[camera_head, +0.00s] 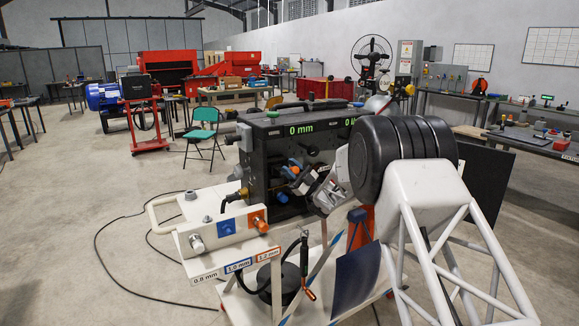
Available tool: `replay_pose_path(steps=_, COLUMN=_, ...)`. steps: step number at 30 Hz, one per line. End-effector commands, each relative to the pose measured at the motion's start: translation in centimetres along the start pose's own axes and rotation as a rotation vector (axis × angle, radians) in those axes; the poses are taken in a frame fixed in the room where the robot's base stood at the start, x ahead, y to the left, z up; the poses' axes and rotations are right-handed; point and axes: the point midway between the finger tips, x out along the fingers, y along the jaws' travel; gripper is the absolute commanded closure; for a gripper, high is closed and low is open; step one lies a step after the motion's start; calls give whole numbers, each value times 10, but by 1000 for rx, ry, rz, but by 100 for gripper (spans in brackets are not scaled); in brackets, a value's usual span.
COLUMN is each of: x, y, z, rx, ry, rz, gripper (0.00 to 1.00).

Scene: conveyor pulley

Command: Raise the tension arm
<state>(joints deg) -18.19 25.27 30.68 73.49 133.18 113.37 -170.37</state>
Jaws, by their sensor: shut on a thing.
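A dark machine box (262,150) with a green "0 mm" display stands on a white cart, just beyond my arm. My gripper (294,171) is at the front face of this box, reaching in from the right. Its jaws are shut on a small part there, which I take to be the tension arm. The fingers and the small size hide most of that part, and its exact angle cannot be told. A blue knob (281,197) sits just below the fingers. A second green readout at the box's right is partly cut off by my arm.
A white panel (222,232) with metal knobs and an orange block stands at the front left. Labels for 0.8, 1.0 and 1.2 mm run along its edge. A black torch (302,262) with cable is below. A green chair (203,128) and open floor lie to the left.

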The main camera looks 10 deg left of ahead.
Motion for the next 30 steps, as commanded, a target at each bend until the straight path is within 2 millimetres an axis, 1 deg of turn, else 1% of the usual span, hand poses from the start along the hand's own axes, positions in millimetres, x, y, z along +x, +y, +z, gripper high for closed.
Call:
replay_pose_path(steps=12, x=-1, y=0, z=0, rx=-5, ry=9, rz=0, gripper=100)
replay_pose_path(steps=13, x=-1, y=0, z=0, rx=-5, ry=8, rz=0, gripper=67)
replay_pose_path(steps=17, x=0, y=0, z=0, rx=-5, ry=8, rz=0, gripper=47)
replay_pose_path(steps=18, x=0, y=0, z=0, rx=-5, ry=8, rz=0, gripper=44)
replay_pose_path(steps=30, x=-4, y=0, z=0, rx=-5, ry=8, rz=0, gripper=44)
